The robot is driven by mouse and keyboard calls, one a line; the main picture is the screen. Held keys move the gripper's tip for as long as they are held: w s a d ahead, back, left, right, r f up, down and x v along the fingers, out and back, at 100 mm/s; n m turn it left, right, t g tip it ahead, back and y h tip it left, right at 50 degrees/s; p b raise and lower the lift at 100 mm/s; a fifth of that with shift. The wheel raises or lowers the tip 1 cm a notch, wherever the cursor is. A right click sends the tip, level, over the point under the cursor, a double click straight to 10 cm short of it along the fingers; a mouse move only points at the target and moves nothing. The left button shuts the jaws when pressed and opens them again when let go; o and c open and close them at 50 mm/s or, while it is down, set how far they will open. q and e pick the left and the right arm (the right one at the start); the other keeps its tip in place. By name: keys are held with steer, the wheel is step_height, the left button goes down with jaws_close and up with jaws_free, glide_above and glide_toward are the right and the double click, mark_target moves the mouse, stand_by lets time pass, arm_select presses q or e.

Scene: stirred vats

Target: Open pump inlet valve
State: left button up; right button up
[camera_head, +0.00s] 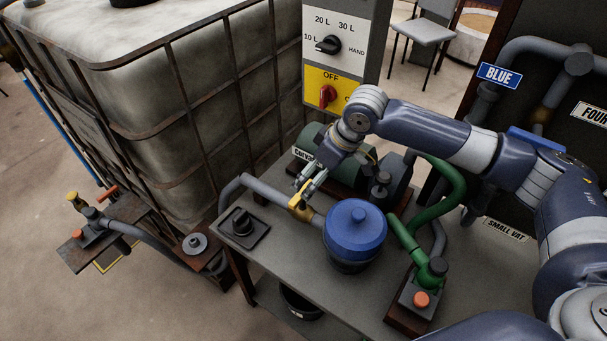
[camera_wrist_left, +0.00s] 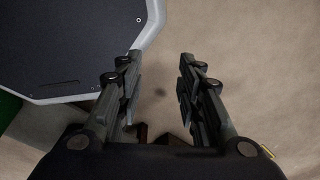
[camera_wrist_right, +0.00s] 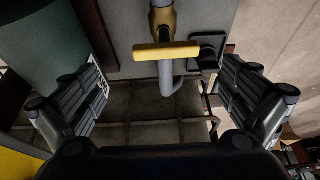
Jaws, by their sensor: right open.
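The inlet valve has a yellow handle (camera_head: 299,203) on the grey pipe (camera_head: 265,188) left of the blue-lidded strainer pot (camera_head: 355,232). In the right wrist view the handle (camera_wrist_right: 166,50) is a yellow bar lying crosswise to the pipe. My right gripper (camera_head: 309,184) is open just above the valve, partly covering it. In the right wrist view its fingers (camera_wrist_right: 166,92) stand wide apart, with the bar ahead between them and no contact visible. My left gripper (camera_wrist_left: 160,75) is open and empty over bare floor, and it is outside the head view.
The bench (camera_head: 285,262) carries a black rotary knob (camera_head: 241,223), a green pump motor (camera_head: 345,168), green pipe (camera_head: 403,232) and an orange-topped button box (camera_head: 421,298). A caged tank (camera_head: 165,95) stands close on the left. A switch panel (camera_head: 338,50) rises behind.

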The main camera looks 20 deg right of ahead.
mark_target(302, 192)
steer(key=f, duration=0.1)
steer(key=a+f, duration=0.1)
steer(key=f, duration=0.1)
steer(key=a+f, duration=0.1)
steer(key=shift+w+f+p, duration=0.25)
steer(key=shift+f+p, duration=0.05)
steer(key=shift+f, duration=0.05)
steer(key=x, duration=0.3)
steer(key=shift+w+d, duration=0.1)
steer(key=shift+w, duration=0.05)
steer(key=shift+x, duration=0.8)
steer(key=shift+c, duration=0.2)
steer(key=c, duration=0.9)
steer(key=shift+c, duration=0.2)
arm_select(q)
steer(key=shift+g, duration=0.3)
steer(key=s, duration=0.4)
steer(key=shift+s+a+r, duration=0.15)
steer(key=shift+a+r, duration=0.15)
steer(key=shift+a, duration=0.1)
